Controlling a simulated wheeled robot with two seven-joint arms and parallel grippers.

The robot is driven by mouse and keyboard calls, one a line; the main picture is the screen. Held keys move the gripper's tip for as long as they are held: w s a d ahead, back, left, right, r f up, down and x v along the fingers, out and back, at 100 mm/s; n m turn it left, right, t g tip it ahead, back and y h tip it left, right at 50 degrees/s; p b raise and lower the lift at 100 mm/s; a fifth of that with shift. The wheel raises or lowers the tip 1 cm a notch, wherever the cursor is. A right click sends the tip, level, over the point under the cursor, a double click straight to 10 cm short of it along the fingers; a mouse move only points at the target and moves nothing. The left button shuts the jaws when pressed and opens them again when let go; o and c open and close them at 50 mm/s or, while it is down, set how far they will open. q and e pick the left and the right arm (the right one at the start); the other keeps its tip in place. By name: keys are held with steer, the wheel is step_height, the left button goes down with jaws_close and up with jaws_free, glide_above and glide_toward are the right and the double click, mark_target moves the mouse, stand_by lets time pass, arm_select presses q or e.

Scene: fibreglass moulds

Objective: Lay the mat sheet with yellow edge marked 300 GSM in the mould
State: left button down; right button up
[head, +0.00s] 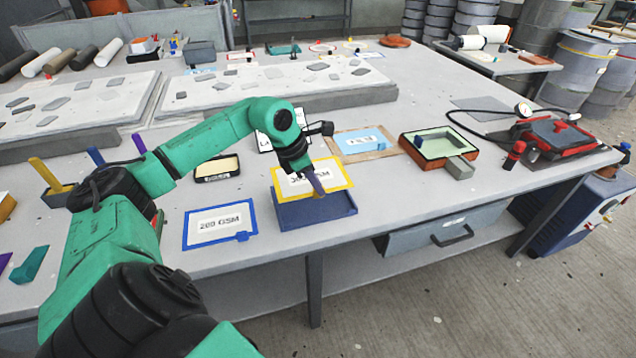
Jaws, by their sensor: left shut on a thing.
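The yellow-edged mat sheet (336,168) has a white label, partly covered by my gripper, with its number hard to read. It sits over the back of a dark blue tray (330,212) at the front of the table. My left gripper (316,184) reaches down at the sheet and is shut on it near the front edge. I cannot tell whether the sheet still touches the tray. A red-orange, shallow mould-like box (413,153) with a pale green inside stands further right, a grey block (460,168) at its front corner. My right gripper is not in view.
A blue-edged sheet marked 200 GSM (220,224) lies left of the tray. A black-edged tray (217,168) lies behind it. A light blue sheet (362,140) lies on a brown board. A red device with gauge and hose (560,140) stands at right. The front right tabletop is clear.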

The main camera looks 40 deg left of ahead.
mark_target(316, 197)
arm_select(q)
steer(key=b+x, duration=0.2)
steer(key=x, duration=0.1)
steer(key=shift+a+f, duration=0.2)
steer(key=shift+a, duration=0.15)
step_height(316, 197, down, 3)
steer(key=b, duration=0.3)
steer(key=shift+s, duration=0.2)
steer(key=shift+w+f+b, duration=0.1)
steer(key=shift+f+b, duration=0.25)
steer(key=shift+f, duration=0.2)
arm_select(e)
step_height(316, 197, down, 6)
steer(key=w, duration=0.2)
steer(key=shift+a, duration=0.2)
arm_select(q)
steer(key=shift+r, duration=0.1)
steer(key=shift+f, duration=0.25)
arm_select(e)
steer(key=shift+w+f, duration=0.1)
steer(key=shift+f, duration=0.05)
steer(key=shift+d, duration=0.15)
arm_select(q)
steer(key=shift+b, duration=0.3)
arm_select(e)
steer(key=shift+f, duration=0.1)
